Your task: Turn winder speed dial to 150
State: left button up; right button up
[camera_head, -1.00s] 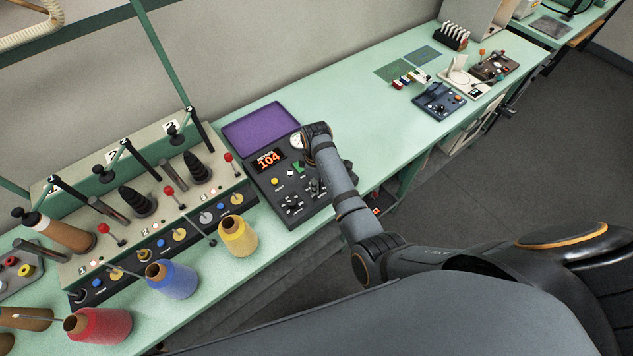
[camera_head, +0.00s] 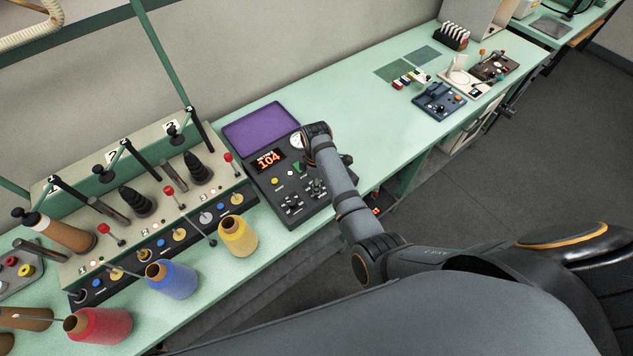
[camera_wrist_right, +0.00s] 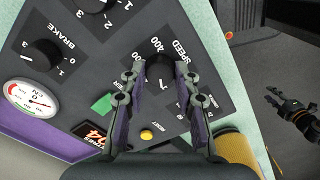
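The winder control panel (camera_head: 280,200) is a dark box with a lit display (camera_head: 268,160) reading 104 in the head view. The black speed dial (camera_wrist_right: 160,72), beside the word SPEED and the number 400, lies between the fingertips of my right gripper (camera_wrist_right: 160,70) in the right wrist view. The fingers are apart, with a narrow gap seeming to show on each side of the dial. In the head view my right arm hides the gripper and part of the panel. My left gripper (camera_wrist_right: 285,104) appears small, above the floor, with fingers apart.
A brake knob (camera_wrist_right: 42,55), a round gauge (camera_wrist_right: 31,98), a green part (camera_wrist_right: 103,104) and a yellow reset button (camera_wrist_right: 146,134) surround the dial. A purple tray (camera_head: 258,130) lies behind the panel. Yellow (camera_head: 238,238) and blue (camera_head: 172,280) cones stand left of it.

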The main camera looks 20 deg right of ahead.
jog(key=o, duration=0.4)
